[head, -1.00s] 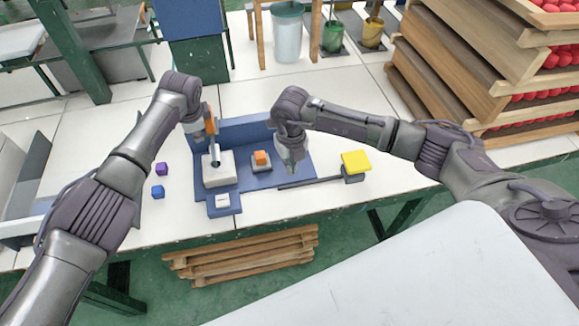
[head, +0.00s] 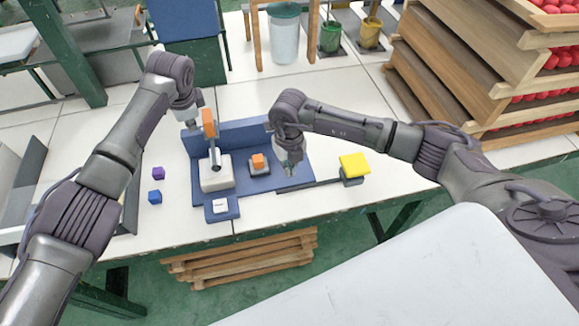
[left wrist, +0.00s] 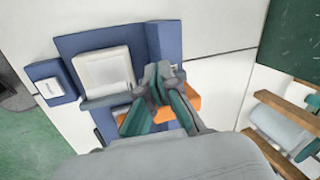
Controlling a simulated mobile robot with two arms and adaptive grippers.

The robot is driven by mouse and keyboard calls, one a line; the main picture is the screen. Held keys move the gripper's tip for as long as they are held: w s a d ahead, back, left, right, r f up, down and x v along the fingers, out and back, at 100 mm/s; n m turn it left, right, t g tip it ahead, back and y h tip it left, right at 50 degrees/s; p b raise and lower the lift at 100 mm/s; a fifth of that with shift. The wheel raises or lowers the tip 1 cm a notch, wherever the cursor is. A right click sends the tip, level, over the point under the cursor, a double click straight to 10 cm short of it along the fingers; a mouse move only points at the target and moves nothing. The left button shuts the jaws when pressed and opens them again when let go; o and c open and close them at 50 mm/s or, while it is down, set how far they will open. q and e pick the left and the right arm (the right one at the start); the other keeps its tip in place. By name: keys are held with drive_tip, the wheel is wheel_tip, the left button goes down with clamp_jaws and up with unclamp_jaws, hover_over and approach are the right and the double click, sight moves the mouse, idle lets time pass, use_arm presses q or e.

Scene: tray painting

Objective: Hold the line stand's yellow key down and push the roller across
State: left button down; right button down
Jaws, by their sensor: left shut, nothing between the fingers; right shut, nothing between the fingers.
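The line stand is a blue base with a low back wall (head: 240,136). Its yellow key (head: 354,163) sits up at the right end of a dark bar. An orange piece (head: 209,123), apparently the roller's handle, stands above a pale block (head: 215,174) with a grey rod below it. My left gripper (head: 202,115) is shut and empty close behind the orange piece; whether they touch is unclear. In the left wrist view its fingers (left wrist: 158,76) partly cover the orange piece (left wrist: 188,103). My right gripper (head: 290,171) is shut and empty over the base's right part, left of the yellow key and apart from it.
A small orange-topped block (head: 258,162) sits mid-base. A small white plate (head: 220,205) is at the front. Wooden racks (head: 440,85) stand at the right. White tabletop before the racks is clear.

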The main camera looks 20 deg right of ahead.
wheel_tip(320, 180, up, 9)
drive_tip(key=p, duration=0.6)
drive_tip(key=shift+f, duration=0.1)
